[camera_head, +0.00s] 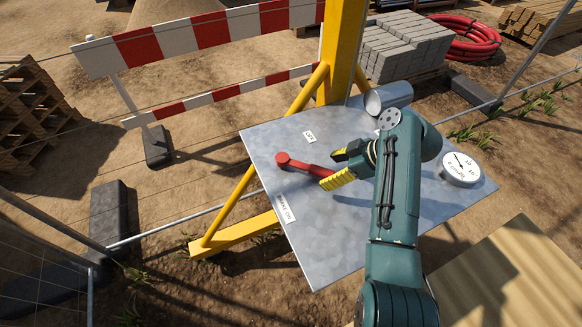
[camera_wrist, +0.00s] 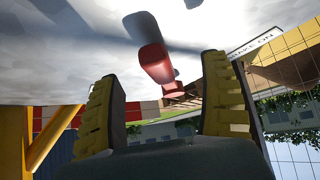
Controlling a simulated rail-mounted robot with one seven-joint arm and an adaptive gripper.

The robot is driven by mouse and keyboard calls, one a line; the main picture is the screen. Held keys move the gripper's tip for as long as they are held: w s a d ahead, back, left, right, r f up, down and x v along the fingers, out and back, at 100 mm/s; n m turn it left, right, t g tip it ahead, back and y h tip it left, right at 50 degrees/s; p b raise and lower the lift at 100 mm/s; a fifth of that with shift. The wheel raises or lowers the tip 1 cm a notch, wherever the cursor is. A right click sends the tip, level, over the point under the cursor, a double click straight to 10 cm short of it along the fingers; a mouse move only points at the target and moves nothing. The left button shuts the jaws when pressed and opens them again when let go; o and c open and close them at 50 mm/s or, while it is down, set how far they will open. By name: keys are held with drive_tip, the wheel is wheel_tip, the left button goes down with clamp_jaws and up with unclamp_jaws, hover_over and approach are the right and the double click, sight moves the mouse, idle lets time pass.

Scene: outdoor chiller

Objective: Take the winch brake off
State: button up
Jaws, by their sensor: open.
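The red brake lever (camera_head: 300,164) lies across the grey metal panel (camera_head: 255,148), with a round red end at its left. Its right end runs up to the jaws. My gripper (camera_head: 333,168) is open, its yellow-padded fingers at the lever's right end, above the panel. In the wrist view the red lever (camera_wrist: 155,62) shows between and above the two fingers; I cannot tell whether they touch it. A label reading OFF (camera_head: 309,136) is above the lever, and a BRAKE ON label (camera_head: 285,207) is at the panel's lower left edge.
A round dial gauge (camera_head: 461,168) sits at the panel's right. A grey cylinder (camera_head: 394,95) is at its back edge, by the yellow post (camera_head: 343,45). A red-and-white barrier (camera_head: 190,37) stands behind.

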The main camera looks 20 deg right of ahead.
drive_tip(key=p+v, duration=0.2)
drive_tip(key=v, duration=0.2)
